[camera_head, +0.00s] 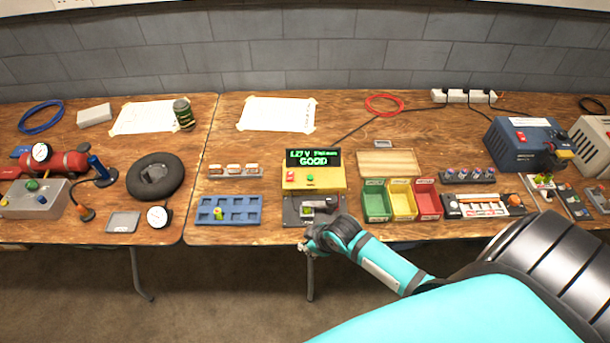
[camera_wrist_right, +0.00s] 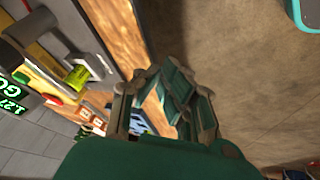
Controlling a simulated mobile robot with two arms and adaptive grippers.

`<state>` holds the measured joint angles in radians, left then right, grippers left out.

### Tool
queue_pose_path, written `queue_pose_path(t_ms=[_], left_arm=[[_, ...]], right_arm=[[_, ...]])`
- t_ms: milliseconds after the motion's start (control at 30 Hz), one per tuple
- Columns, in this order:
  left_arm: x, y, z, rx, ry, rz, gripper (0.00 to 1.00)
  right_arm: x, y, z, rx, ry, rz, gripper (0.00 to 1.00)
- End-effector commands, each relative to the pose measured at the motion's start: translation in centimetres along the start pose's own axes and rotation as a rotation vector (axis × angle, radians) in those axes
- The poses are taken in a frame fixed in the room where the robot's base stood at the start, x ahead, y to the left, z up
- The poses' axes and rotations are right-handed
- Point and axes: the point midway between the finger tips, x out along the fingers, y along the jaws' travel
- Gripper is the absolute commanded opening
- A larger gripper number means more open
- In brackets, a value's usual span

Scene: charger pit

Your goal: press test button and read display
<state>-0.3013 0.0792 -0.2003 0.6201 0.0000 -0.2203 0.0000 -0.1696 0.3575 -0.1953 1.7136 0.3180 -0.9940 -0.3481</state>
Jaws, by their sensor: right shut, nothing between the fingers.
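The yellow tester (camera_head: 328,180) stands at the middle of the bench. Its lit display (camera_head: 313,158) shows green text that looks like "1.27 V" with a blurred word, above a large "GOOD". A green button (camera_head: 310,178) and a red switch (camera_head: 291,178) sit on its front. A small cell lies in the dark cradle (camera_head: 292,212) before it; its yellow-green body (camera_wrist_right: 77,76) shows in the right wrist view. My right gripper (camera_head: 310,240) is shut and empty at the bench's front edge, below the tester and apart from the button. My left gripper is out of view.
A blue tray (camera_head: 255,220) with one small cell is left of the tester. Green (camera_head: 376,203), yellow (camera_head: 404,202) and red bins (camera_head: 427,201) stand to its right. Floor shows below the bench edge.

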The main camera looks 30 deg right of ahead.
Motion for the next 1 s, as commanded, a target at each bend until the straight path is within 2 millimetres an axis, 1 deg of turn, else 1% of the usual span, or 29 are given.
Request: queue_pose_path(t_ms=[33,167,300,400,500,533,600,733,833,1000], left_arm=[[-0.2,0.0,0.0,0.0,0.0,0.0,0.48],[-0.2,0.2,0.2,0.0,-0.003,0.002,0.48],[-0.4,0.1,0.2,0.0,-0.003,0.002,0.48],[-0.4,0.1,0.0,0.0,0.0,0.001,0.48],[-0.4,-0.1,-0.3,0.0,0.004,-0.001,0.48],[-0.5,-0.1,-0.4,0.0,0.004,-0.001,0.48],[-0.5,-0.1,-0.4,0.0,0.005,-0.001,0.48],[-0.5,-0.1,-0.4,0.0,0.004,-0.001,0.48],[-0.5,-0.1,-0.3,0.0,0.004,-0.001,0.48],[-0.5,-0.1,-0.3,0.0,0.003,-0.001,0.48]], right_arm=[[-1.1,1.2,-1.7,-0.037,0.025,0.007,0.0],[-1.7,5.5,-4.7,-0.138,0.081,0.035,0.0],[-2.8,11.1,-8.1,-0.238,0.145,0.083,0.0],[-4.0,14.7,-10.1,-0.296,0.183,0.12,0.0],[-5.2,17.7,-11.7,-0.339,0.213,0.155,0.0],[-5.5,18.5,-12.1,-0.349,0.22,0.164,0.0],[-6.2,19.9,-12.8,-0.368,0.234,0.182,0.0],[-7.0,21.4,-13.6,-0.387,0.248,0.202,0.0],[-7.2,21.8,-13.8,-0.392,0.253,0.207,0.0],[-7.2,21.8,-13.8,-0.392,0.254,0.207,0.0]])
